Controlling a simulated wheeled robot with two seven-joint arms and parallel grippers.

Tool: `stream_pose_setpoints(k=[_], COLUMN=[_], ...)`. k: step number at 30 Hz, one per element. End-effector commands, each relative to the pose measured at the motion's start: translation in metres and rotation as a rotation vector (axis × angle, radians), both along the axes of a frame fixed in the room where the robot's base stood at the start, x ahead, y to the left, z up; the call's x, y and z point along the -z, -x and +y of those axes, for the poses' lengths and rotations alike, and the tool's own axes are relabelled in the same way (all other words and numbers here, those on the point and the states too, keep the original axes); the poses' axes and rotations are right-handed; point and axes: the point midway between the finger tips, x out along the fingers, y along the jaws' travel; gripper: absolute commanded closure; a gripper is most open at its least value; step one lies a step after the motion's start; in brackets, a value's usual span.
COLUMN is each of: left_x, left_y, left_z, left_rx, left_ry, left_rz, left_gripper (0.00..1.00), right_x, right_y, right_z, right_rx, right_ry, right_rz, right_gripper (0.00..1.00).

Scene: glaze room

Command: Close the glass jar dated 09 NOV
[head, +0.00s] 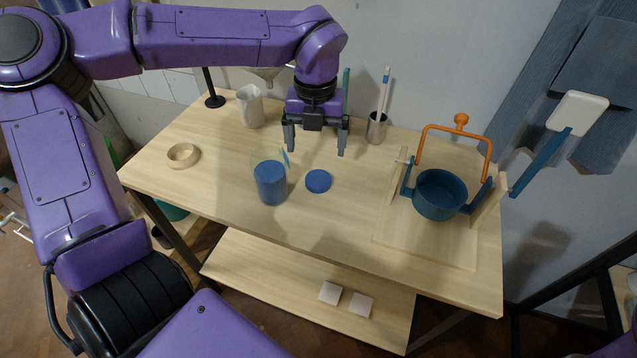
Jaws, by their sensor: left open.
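A clear glass jar (271,183) filled with blue stands upright on the wooden table, left of the middle, with its top open. A small blue label shows near its rim; its writing is too small to read. A round blue lid (318,181) lies flat on the table just right of the jar, apart from it. My left gripper (315,150) is open and empty, pointing down above and behind the lid. My right gripper is not in view.
A white pitcher (250,106) and a metal cup with brushes (377,128) stand at the back. The front middle of the table (330,235) is clear.

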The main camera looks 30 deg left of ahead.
Motion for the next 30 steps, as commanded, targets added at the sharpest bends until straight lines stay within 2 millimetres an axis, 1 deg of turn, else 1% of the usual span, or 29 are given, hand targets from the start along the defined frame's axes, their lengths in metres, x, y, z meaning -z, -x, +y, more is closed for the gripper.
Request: stream_pose_setpoints(k=[5,7,13,16,19,26,29,30], left_x=[0.000,0.005,0.038,0.049,0.053,0.053,0.061,0.068], left_y=[0.000,0.001,0.001,0.000,0.000,0.000,-0.001,-0.001], left_z=[0.001,0.001,0.000,0.000,0.000,0.000,0.000,-0.001], left_rx=[-0.001,0.000,0.000,-0.002,-0.001,-0.001,-0.001,-0.001], left_ry=[0.000,-0.001,0.000,0.000,0.000,0.000,-0.002,-0.002], left_rz=[0.000,0.003,0.004,0.002,0.000,0.000,0.003,0.005], left_gripper=[0.08,0.08,0.08,0.08,0.08,0.08,0.08,0.08], right_x=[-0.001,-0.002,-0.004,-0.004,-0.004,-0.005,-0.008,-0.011], right_y=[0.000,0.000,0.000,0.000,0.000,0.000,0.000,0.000], right_z=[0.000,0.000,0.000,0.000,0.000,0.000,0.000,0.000], right_rx=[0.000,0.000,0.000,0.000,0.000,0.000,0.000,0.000], right_ry=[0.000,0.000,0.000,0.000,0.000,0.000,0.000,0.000], right_rz=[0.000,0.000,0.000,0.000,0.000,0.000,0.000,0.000], right_gripper=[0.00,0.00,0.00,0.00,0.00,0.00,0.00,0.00])
